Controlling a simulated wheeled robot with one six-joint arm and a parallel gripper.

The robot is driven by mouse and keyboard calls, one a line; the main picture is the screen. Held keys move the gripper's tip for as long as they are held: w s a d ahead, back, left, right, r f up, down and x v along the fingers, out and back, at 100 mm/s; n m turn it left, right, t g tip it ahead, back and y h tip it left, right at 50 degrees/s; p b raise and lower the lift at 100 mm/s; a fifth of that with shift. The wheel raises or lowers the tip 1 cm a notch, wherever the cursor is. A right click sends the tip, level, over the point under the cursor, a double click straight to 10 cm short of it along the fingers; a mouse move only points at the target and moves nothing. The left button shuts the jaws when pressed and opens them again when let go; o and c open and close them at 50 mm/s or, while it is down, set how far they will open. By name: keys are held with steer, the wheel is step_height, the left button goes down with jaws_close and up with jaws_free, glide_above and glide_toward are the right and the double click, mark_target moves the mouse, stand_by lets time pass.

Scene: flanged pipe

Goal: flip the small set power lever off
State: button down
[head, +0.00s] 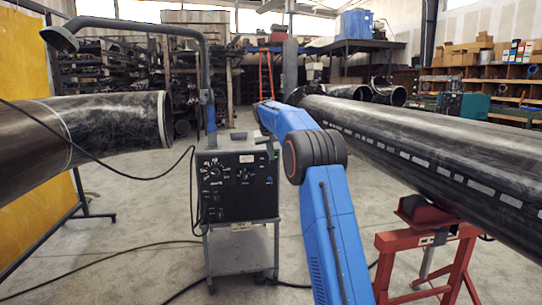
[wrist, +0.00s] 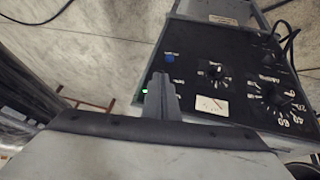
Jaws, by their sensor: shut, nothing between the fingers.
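The small power set (head: 236,186) is a dark box on a grey cart, its black front panel carrying dials. Its panel (wrist: 190,90) also fills the middle and right of the wrist view. A green light (wrist: 145,91) glows at the panel's edge, beside my fingertips. I cannot tell whether the fingertips touch the panel. In the head view my arm reaches to the set's upper right corner.
A blue button (wrist: 170,58) and a large dial (wrist: 275,100) are on the panel. A bent fume arm (head: 205,80) stands behind the set. Large pipes (head: 90,130) flank it left and right. A red stand (head: 430,255) is at right. Cables cross the floor.

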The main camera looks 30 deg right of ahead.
steer(key=shift+s+f, duration=0.1)
step_height(320, 180, down, 10)
steer(key=s+t+h, duration=0.1)
steer(key=t, duration=0.1)
steer(key=shift+s+a+r+t, duration=0.2)
steer(key=shift+s+a+t, duration=0.1)
steer(key=shift+s+t, duration=0.1)
stand_by(0.6)
stand_by(0.8)
steer(key=shift+r, duration=0.75)
